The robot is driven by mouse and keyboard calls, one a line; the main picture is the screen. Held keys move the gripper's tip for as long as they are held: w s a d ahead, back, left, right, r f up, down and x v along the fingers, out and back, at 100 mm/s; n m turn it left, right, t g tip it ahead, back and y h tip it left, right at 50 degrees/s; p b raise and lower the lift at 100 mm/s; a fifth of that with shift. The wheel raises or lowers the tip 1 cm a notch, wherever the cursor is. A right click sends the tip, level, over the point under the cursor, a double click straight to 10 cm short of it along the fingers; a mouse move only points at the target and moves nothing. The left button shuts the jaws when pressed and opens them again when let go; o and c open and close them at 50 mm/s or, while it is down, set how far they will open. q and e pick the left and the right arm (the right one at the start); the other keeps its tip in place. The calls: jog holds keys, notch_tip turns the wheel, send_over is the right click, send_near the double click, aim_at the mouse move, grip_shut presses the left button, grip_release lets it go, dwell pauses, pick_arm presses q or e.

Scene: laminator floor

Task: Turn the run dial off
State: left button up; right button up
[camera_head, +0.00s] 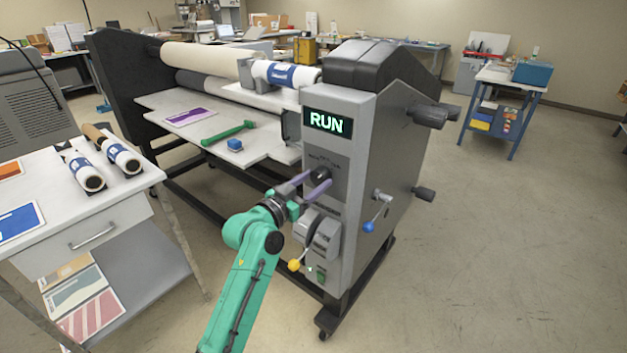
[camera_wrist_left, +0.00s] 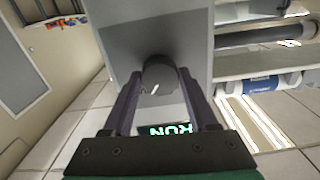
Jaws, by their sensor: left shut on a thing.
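The laminator's run dial (camera_head: 320,174) is a dark round knob on the grey end panel (camera_head: 352,165), below a display (camera_head: 328,123) lit with "RUN" in pale green letters. My left gripper (camera_head: 316,181) reaches it from the front left and is shut on the dial. In the left wrist view the two dark fingers lie on either side of the dial (camera_wrist_left: 158,74), which shows a short white mark. The display (camera_wrist_left: 168,130) appears upside down there between the fingers. The fingers partly hide the dial in the head view. My right gripper is not in view.
Below the dial are a yellow-knobbed lever (camera_head: 294,265) and a small green switch (camera_head: 320,276). A blue-knobbed crank (camera_head: 368,227) is on the side. A side table (camera_head: 128,205) with rolls stands at left. Open floor lies at right.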

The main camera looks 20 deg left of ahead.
pick_arm(q)
jog(key=n+p, duration=0.2)
jog(key=n, duration=0.1)
jog(key=shift+n, duration=0.4)
jog(key=shift+f+n+p, duration=0.1)
jog(key=shift+n+p, duration=0.65)
jog(key=shift+n, duration=0.95)
jog(key=shift+d, duration=0.1)
jog(key=o, duration=1.4)
jog(key=b+v, duration=0.5)
jog(key=v, duration=0.9)
jog(key=shift+s, duration=0.25)
